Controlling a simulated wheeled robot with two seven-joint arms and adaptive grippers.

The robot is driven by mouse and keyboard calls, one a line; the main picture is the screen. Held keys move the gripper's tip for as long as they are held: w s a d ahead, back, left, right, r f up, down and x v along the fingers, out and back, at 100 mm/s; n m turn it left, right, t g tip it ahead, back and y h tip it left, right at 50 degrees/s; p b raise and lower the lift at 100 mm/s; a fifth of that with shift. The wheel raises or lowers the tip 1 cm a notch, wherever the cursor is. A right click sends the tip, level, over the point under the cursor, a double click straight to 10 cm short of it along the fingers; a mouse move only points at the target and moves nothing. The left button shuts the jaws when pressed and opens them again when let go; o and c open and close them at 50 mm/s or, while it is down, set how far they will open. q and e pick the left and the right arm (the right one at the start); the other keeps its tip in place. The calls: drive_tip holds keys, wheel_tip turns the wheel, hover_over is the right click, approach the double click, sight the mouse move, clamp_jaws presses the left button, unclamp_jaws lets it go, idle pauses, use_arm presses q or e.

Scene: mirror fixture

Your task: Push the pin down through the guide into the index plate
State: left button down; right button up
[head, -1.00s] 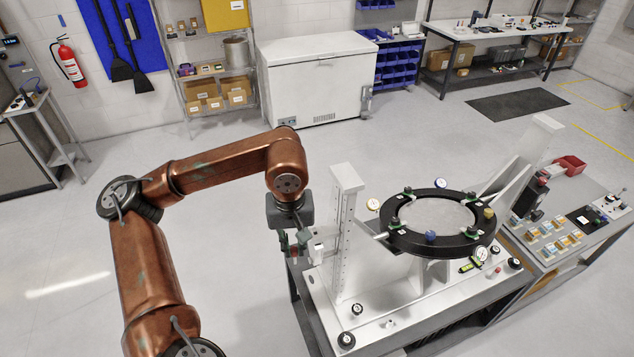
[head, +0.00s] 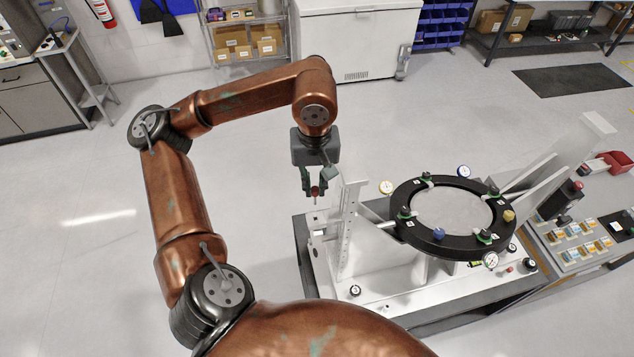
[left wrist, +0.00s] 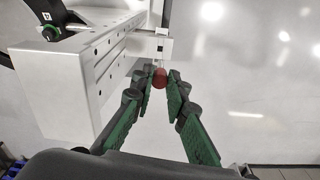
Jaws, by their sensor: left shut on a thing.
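My left gripper (head: 313,186) is shut on the pin's red knob (head: 315,191). The pin's thin light shank (head: 316,202) hangs below the fingers. In the left wrist view the green fingers of the left gripper (left wrist: 160,85) flank the red knob (left wrist: 159,77). A small white block (head: 318,223), apparently the guide, juts from the left side of the white post (head: 347,235), below the gripper. The block also shows in the left wrist view (left wrist: 150,47), beyond the knob. I cannot make out the index plate or whether the tip touches the guide. My right gripper is out of view.
The black mirror ring (head: 410,232) stands right of the post with clamps and dial gauges around it. The white fixture base (head: 375,308) lies below. A side bench with small boxes (head: 575,238) is at the right. Floor left of the fixture is clear.

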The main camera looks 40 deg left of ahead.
sight(316, 195)
use_arm(q)
drive_tip(key=shift+w+f, duration=0.1)
drive_tip(key=shift+w, duration=0.05)
drive_tip(key=shift+f+b, duration=0.9)
drive_tip(key=shift+b, duration=0.2)
drive_tip(key=shift+f+b, duration=0.35)
drive_tip(key=shift+f, duration=0.05)
wheel_tip(316, 195, down, 2)
drive_tip(key=shift+f+b, duration=0.15)
drive_tip(key=shift+b, duration=0.85)
drive_tip(key=shift+f+b, duration=0.35)
drive_tip(key=shift+f, duration=0.05)
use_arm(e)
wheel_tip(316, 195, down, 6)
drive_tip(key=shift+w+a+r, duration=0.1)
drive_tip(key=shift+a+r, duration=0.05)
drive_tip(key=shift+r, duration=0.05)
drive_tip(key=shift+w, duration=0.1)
